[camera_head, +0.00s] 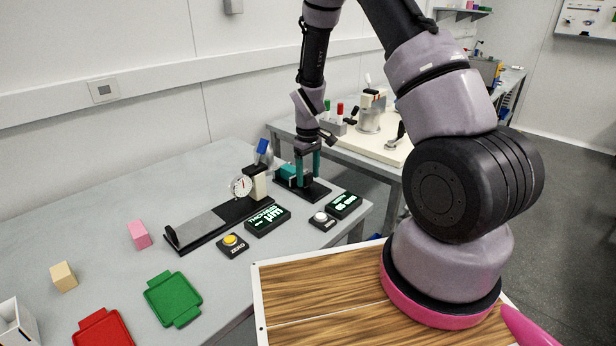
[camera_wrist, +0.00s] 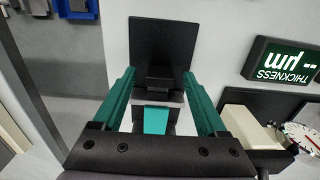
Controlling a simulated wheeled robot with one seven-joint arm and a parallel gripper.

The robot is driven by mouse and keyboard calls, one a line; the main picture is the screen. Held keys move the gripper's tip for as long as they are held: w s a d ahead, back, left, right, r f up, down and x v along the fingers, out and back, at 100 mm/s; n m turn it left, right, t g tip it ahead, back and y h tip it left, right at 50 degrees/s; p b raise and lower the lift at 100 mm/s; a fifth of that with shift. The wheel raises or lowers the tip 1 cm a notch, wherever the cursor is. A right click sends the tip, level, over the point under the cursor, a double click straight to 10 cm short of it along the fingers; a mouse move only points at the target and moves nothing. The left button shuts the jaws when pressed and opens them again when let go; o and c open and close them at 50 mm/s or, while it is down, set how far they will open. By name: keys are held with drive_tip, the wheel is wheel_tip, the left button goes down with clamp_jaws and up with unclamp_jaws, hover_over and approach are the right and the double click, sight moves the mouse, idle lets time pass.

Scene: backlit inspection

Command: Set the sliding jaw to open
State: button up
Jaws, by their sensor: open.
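A small fixture with a black base plate (camera_head: 318,191) and a teal block (camera_head: 286,172) stands near the far edge of the table. In the wrist view the base plate (camera_wrist: 163,42), a dark raised block (camera_wrist: 158,82) and the teal block (camera_wrist: 155,121) line up between my fingers. I cannot tell for sure which block is the sliding jaw. My gripper (camera_head: 308,178) points down over the fixture. In the wrist view its teal fingers (camera_wrist: 158,73) are apart, one on each side of the blocks, with nothing visibly clamped. Contact cannot be told.
A dial gauge (camera_head: 241,186) on a long black base stands left of the fixture. A thickness display (camera_head: 267,220), a second display (camera_head: 343,205), a yellow button (camera_head: 231,241) and a white button (camera_head: 321,218) sit in front. A green tray (camera_head: 172,298) lies nearer.

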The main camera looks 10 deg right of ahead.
drive_tip(key=shift+f, duration=0.4)
clamp_jaws()
idle(1.2)
